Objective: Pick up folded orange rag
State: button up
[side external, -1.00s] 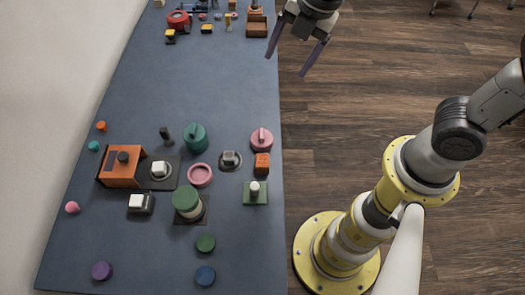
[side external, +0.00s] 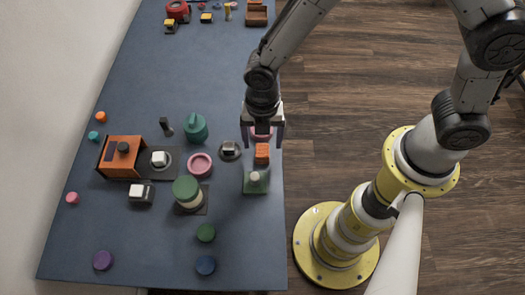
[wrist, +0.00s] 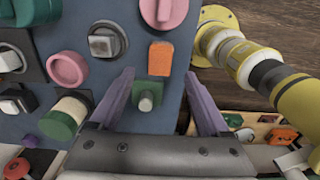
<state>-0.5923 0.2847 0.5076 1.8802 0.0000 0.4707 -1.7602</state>
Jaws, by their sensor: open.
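The folded orange rag (side external: 262,154) is a small orange block shape near the table's right edge. It also shows in the wrist view (wrist: 160,58), above the middle of the picture. My gripper (side external: 263,142) is open and empty, with its purple fingers spread wide. It hangs over the table's right side close to the rag. In the wrist view my fingertips (wrist: 160,74) lie left and right of the rag's lower end. The gap in height between fingers and rag is hard to judge.
A pink knob (wrist: 163,10) sits beyond the rag, partly hidden by my gripper in the side view. A green square plate with a pale knob (side external: 256,180) is just below the rag. A grey switch (side external: 230,150) and pink ring (side external: 200,165) lie left.

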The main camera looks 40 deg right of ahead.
aim_at(262, 150)
jog(key=shift+w+d+f, duration=0.15)
jog(key=shift+f, duration=1.3)
jog(key=shift+w+d+f, duration=0.1)
jog(key=shift+f, duration=1.35)
grip_shut()
